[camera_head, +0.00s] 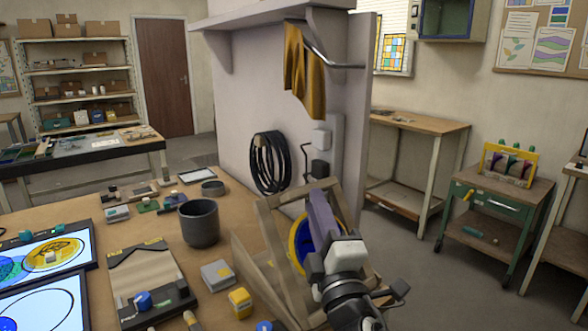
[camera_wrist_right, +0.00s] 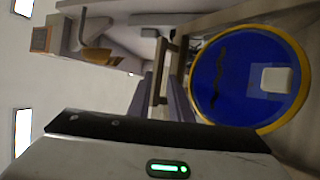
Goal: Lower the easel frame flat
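The wooden easel frame (camera_head: 271,229) stands tilted up on the workbench. A blue disc with a yellow rim (camera_head: 301,246) sits at it, partly hidden by my right arm. In the right wrist view the disc (camera_wrist_right: 236,101) fills the right side, with a pale square on it. My right gripper (camera_head: 320,207) is at the frame's upper part, in front of the top bar. In the wrist view its two fingers (camera_wrist_right: 160,100) are apart, with wooden bars showing between them; contact cannot be told. My left gripper is not in view.
Two light panels (camera_head: 42,262) lie at far left. A wall panel with a coiled black hose (camera_head: 268,163) rises behind.

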